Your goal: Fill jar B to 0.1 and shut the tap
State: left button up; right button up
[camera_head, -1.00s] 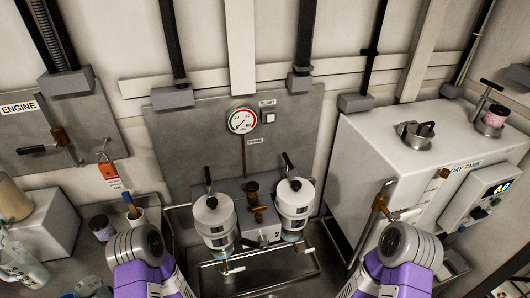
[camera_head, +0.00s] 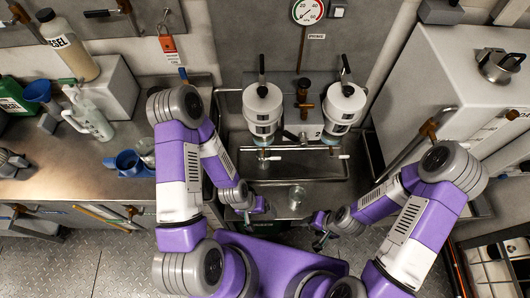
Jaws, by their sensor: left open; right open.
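Two white filter housings stand side by side, the left one (camera_head: 262,108) and the right one (camera_head: 344,105). Each has a small drain tap below, the left tap (camera_head: 266,155) and the right tap (camera_head: 336,151), with pale handles. A clear jar (camera_head: 297,194) stands below and in front of them, between my grippers; I cannot read a letter or a fill level on it. My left gripper (camera_head: 247,216) is open and empty, to the left of this jar. My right gripper (camera_head: 319,241) is open, below and right of the jar. Their fingers show small and dark.
A metal drip tray (camera_head: 310,170) with a raised rim lies under the housings. The white day tank (camera_head: 450,75) bounds the right side.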

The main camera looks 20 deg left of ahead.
aim_at(271, 158)
jog(key=k, duration=0.5)
jog(key=z, duration=1.9)
jog(key=i, duration=0.9)
jog(key=u, duration=2)
